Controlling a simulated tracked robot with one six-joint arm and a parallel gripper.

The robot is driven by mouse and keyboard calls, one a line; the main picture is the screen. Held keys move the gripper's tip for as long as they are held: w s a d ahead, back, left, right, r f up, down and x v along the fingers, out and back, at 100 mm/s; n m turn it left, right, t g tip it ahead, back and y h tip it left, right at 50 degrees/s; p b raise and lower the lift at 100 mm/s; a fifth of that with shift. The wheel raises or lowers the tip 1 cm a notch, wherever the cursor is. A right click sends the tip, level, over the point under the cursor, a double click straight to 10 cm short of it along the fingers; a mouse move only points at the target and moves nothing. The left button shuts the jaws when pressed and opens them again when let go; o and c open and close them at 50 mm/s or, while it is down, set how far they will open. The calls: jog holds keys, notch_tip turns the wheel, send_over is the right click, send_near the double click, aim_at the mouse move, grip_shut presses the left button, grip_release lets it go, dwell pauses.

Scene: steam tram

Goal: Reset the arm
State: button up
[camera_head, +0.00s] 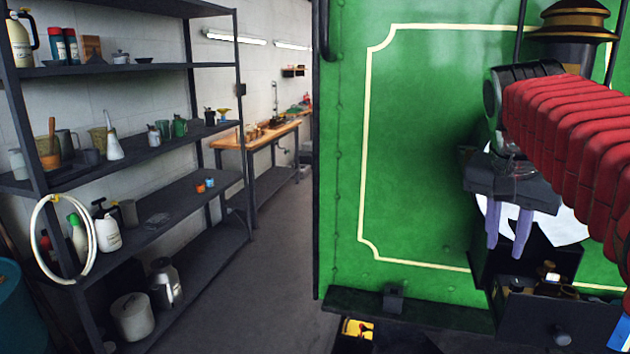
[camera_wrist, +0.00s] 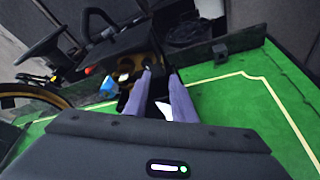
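My gripper (camera_head: 507,240) is at the right of the head view, at the end of my arm in its red ribbed sleeve. Its two pale purple fingers point down and stand apart, with nothing seen held between them. In the wrist view the fingers of my gripper (camera_wrist: 160,78) also show a gap. The gripper is in front of the green tram side (camera_head: 420,150), above and beside a dark open box (camera_head: 545,310) with brass-coloured items in it. A white round surface (camera_head: 570,228) shows behind the gripper, partly hidden.
A dark shelf rack (camera_head: 205,190) with bottles, pots and cans stands at the left, with a white hose loop (camera_head: 92,240) on it. A wooden workbench (camera_head: 268,135) is farther back. The floor (camera_head: 265,285) between rack and tram is clear. A dark ledge (camera_head: 440,312) runs along the tram's base.

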jog(key=s+a+f+n+t+y, duration=0.1)
jog(key=s+a+f+n, duration=0.3)
jog(key=s+a+f, duration=0.3)
jog(key=s+a+f+n+t+y, duration=0.1)
jog(key=s+a+f+n, duration=0.4)
jog(key=f, duration=0.8)
jog(key=s+a+y, duration=0.1)
jog(key=s+a, duration=0.2)
jog(key=shift+s+a+f+n+t, duration=0.2)
jog(key=shift+a+f+n+t, duration=0.1)
jog(key=shift+a, duration=0.05)
jog(key=shift+r, duration=0.1)
jog(key=shift+d, duration=0.1)
